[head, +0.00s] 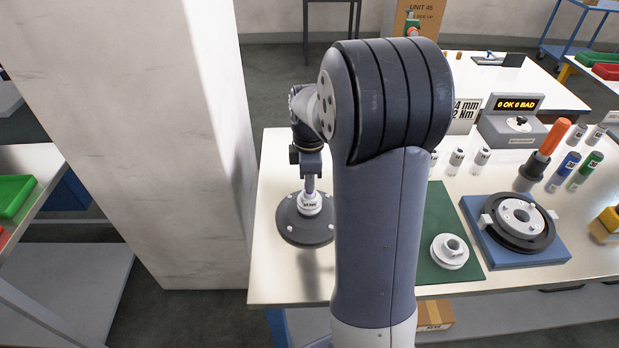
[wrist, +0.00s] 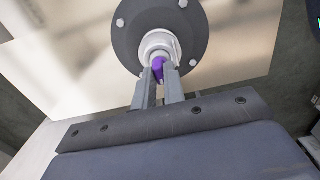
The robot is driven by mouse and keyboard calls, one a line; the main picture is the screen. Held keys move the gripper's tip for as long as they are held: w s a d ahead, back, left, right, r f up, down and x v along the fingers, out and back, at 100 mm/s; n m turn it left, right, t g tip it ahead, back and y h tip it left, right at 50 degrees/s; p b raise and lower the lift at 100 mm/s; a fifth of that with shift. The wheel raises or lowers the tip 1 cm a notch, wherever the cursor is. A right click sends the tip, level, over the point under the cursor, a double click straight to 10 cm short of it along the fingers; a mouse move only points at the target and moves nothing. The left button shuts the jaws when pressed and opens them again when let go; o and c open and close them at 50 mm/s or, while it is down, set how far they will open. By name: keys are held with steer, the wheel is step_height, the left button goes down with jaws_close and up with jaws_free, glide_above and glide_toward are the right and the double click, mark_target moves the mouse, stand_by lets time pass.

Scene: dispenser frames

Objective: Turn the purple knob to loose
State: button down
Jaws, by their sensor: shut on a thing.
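The purple knob (wrist: 158,68) shows in the wrist view between my gripper's two fingers. It sits on a white round fitting (wrist: 152,44), which stands on a dark round base plate (wrist: 188,22) with bolts around its rim. My gripper (wrist: 158,76) is shut on the knob. In the head view my gripper (head: 310,182) comes down from above onto the white fitting (head: 309,203) on the dark base plate (head: 292,226). The fitting's label is too small to read, and the knob is mostly hidden by the fingers. I cannot tell how far the knob is turned.
A white pillar (head: 190,140) stands close on the left. To the right are a green mat (head: 458,281) with a white flanged part (head: 449,252), and a blue block (head: 560,252) carrying a dark ring. A counter display (head: 515,104) and several coloured cylinders stand behind.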

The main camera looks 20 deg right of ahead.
steer(key=c, duration=1.5)
jaws_free()
steer(key=shift+r, duration=0.1)
step_height(320, 180, up, 11)
steer(key=shift+f+b, duration=0.15)
steer(key=shift+b, duration=0.15)
step_height(320, 180, down, 11)
steer(key=shift+p, duration=0.3)
